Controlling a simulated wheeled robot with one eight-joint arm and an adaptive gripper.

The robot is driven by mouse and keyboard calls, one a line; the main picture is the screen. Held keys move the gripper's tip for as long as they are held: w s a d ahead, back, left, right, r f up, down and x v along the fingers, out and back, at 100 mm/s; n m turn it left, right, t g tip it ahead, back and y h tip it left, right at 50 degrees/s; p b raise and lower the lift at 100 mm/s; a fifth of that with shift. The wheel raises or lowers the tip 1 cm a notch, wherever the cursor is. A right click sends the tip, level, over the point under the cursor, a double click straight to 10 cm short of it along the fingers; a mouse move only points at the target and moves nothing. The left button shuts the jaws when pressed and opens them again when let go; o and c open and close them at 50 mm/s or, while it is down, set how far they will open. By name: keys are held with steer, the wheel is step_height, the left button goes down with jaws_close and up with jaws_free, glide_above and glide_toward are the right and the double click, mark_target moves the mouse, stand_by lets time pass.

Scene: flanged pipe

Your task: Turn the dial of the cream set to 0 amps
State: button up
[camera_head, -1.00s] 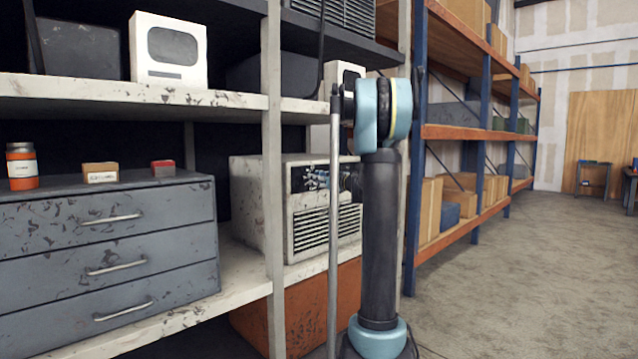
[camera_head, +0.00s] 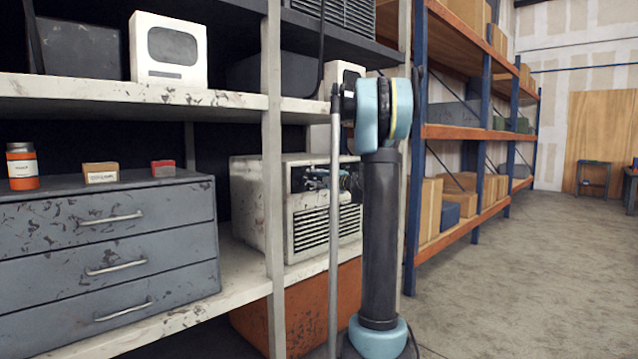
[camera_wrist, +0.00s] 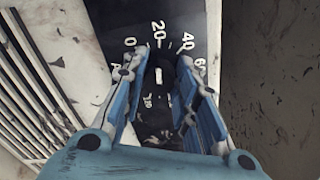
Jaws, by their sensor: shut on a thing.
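The cream set (camera_head: 258,205) is a scuffed cream box on the lower shelf, with slats on its front and a dark panel above them. My gripper (camera_head: 318,180) is at that panel in the head view, partly behind my own arm. In the wrist view my gripper (camera_wrist: 160,68) has its blue fingers on both sides of the black dial (camera_wrist: 163,88) and is shut on it. The dial's white mark points up the picture, close to the 20. The scale numbers 0, 20, 40 and 60 show on the dark panel (camera_wrist: 115,15). The fingers hide parts of the dial.
A shelf upright (camera_head: 272,180) stands in front of the set's left part. A grey drawer cabinet (camera_head: 110,245) is to its left, and an orange box (camera_head: 325,310) is below. The floor (camera_head: 530,280) on the right is clear.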

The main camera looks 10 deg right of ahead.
steer(key=n, duration=0.4)
steer(key=shift+n, duration=0.3)
steer(key=shift+f+n, duration=0.15)
steer(key=shift+n, duration=1.35)
steer(key=shift+f, duration=0.1)
steer(key=o, duration=1)
steer(key=shift+o, duration=0.2)
steer(key=shift+s+d, duration=0.35)
steer(key=shift+s, duration=0.05)
steer(key=v, duration=1)
steer(key=shift+s+d, duration=0.2)
steer(key=shift+s, duration=0.15)
